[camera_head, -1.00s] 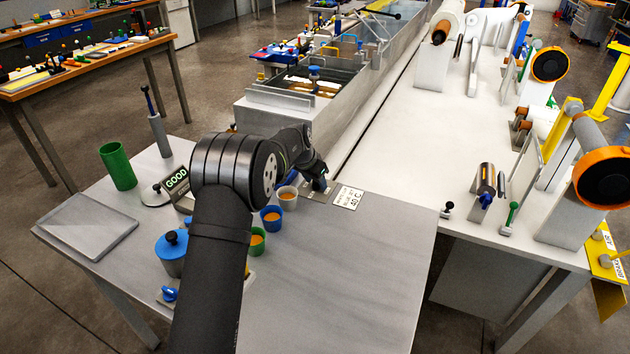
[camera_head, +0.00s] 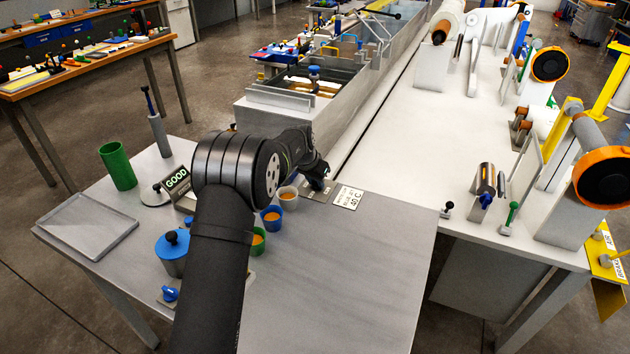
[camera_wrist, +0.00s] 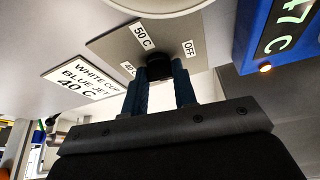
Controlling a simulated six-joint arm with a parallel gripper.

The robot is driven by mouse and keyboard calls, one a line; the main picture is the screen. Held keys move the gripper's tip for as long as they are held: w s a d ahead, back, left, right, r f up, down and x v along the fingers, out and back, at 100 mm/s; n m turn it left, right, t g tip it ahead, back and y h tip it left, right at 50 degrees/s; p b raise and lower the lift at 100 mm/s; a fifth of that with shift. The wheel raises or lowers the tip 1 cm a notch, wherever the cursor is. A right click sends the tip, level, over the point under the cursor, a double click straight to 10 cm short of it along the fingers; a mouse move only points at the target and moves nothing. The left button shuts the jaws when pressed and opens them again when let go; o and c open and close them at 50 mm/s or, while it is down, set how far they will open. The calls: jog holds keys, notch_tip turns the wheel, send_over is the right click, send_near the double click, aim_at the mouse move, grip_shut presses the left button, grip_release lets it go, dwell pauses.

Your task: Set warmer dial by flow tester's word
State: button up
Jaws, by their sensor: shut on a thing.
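In the wrist view my gripper (camera_wrist: 160,82) is shut on the black warmer dial (camera_wrist: 159,66), its fingers on either side of the knob. The dial plate (camera_wrist: 110,45) bears labels 50 C, OFF and a partly hidden 40. The knob's pointer is hidden, so its setting cannot be told. A blue box (camera_wrist: 258,25) has a green display that seems to read 47 C, cut by the frame edge, and a lit orange lamp. In the head view the tester's display (camera_head: 177,180) reads GOOD. My gripper (camera_head: 318,182) is over the plate there.
A card (camera_wrist: 85,80) reading WHITE CUP, BLUE JET, 40 C lies beside the plate. White (camera_head: 288,203), blue (camera_head: 271,225) and green (camera_head: 257,249) cups of orange liquid stand close to my arm. The front right tabletop is clear.

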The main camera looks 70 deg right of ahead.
jog(key=n+t, duration=0.1)
jog(key=n, duration=0.1)
jog(key=n+t, duration=0.1)
jog(key=n, duration=0.2)
jog(key=shift+s, duration=0.2)
jog(key=n, duration=0.2)
jog(key=n+t, duration=0.1)
jog(key=n, duration=0.1)
jog(key=shift+s+d+n+t+y, duration=0.1)
jog(key=shift+n+t+y, duration=0.2)
jog(key=shift+y, duration=0.1)
jog(key=n+y, duration=0.1)
jog(key=n, duration=0.1)
jog(key=n+t, duration=0.1)
jog(key=n, duration=0.2)
jog(key=shift+d+y, duration=0.15)
jog(key=shift+y, duration=0.25)
jog(key=n, duration=0.2)
jog(key=n+y, duration=0.1)
jog(key=n, duration=0.1)
jog(key=shift+d+n+t+y, duration=0.1)
jog(key=shift+n+t+y, duration=0.2)
jog(key=o, duration=1)
jog(key=v, duration=1.7)
jog(key=shift+s+d+r, duration=0.1)
jog(key=shift+r, duration=0.2)
